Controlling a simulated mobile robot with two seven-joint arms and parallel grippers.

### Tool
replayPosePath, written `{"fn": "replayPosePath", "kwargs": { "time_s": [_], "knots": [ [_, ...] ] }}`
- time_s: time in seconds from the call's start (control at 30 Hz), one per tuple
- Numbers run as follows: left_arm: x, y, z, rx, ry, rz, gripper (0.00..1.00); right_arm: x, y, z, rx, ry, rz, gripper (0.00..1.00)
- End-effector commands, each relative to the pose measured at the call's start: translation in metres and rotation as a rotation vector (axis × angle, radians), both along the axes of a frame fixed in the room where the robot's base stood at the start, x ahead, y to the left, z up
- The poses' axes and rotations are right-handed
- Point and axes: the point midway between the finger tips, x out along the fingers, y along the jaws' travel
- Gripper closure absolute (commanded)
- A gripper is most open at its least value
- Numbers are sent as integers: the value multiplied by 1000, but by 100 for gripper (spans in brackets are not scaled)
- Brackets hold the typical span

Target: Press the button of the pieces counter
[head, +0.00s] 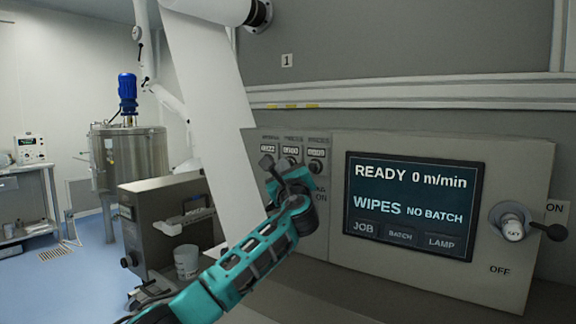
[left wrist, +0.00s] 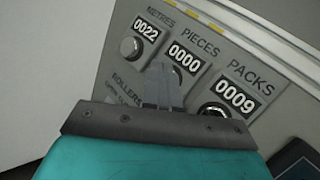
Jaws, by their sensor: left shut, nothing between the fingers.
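The pieces counter (left wrist: 184,58) reads 0000 in the left wrist view, between the metres counter (left wrist: 146,32), reading 0022, and the packs counter (left wrist: 236,97), reading 0009. The pieces counter also shows in the head view (head: 291,150). Its round button (left wrist: 178,76) is partly hidden behind the fingertips of my left gripper (left wrist: 161,82). The gripper is shut and empty, its tips in front of the panel at that button; whether they touch it I cannot tell. In the head view the left gripper (head: 274,170) is just below the counters. My right gripper is not seen.
A grey control box with a screen (head: 413,207) reading READY 0 m/min stands right of the counters. A rotary switch (head: 513,226) is at its right. A white web (head: 212,100) hangs left of the counters. A steel tank (head: 130,160) stands farther back left.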

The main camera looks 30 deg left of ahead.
Motion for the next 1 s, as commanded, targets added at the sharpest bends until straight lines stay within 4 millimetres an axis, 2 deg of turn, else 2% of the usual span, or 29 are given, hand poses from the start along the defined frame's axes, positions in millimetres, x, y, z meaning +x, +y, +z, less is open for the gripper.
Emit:
{"fn": "replayPosePath", "kwargs": {
  "time_s": [0.4, 0.73, 1.0],
  "knots": [
    [1, 0, 0, 0, 0, -1, 100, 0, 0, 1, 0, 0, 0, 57],
    [-16, 1, 0, 1, 1, -1, 100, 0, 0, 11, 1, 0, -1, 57],
    [-18, 1, -1, 0, 1, 0, 100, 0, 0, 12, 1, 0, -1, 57]
  ]
}}
